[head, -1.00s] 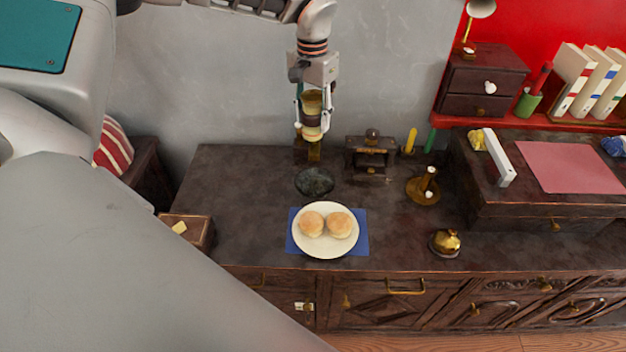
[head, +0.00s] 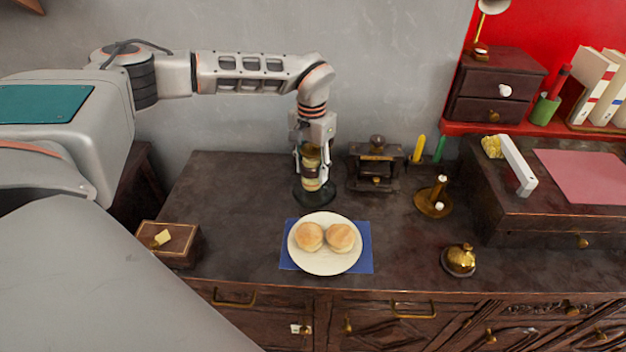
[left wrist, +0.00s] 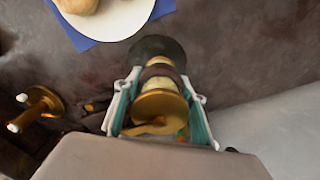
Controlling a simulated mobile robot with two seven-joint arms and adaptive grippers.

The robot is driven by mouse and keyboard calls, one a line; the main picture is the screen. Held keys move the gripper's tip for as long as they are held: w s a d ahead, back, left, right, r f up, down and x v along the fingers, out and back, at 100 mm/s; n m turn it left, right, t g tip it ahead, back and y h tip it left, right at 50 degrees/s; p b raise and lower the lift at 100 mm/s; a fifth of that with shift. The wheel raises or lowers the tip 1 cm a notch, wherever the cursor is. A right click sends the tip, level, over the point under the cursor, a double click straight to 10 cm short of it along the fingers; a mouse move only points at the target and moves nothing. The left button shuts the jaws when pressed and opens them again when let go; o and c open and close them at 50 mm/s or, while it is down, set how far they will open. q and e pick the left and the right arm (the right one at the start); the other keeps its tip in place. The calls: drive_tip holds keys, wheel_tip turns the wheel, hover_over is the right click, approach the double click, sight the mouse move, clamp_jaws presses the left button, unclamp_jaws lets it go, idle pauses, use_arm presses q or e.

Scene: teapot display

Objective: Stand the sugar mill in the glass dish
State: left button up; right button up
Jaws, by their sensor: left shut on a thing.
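The sugar mill (head: 311,178), cream and dark brown with a brass top, is upright between the fingers of my left gripper (head: 312,165), which is shut on it. The mill's lower end is over the dark, round glass dish (head: 300,196) and covers its middle. I cannot tell whether it touches the dish. In the left wrist view the mill (left wrist: 160,101) is between the fingers of the gripper (left wrist: 160,92), brass end toward the camera. The dish (left wrist: 157,45) shows beyond its far end. My right gripper is not in view.
A plate (head: 325,265) with two buns on a blue mat (head: 363,235) lies just in front of the dish. A dark ornate stand (head: 376,165) and a brass candleholder (head: 434,200) stand to its right.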

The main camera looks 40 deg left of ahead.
sight(312, 178)
use_arm(q)
drive_tip(key=shift+f+b, duration=0.3)
drive_tip(key=shift+f, duration=1.65)
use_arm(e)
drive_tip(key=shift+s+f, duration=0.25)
use_arm(q)
drive_tip(key=o, duration=1.4)
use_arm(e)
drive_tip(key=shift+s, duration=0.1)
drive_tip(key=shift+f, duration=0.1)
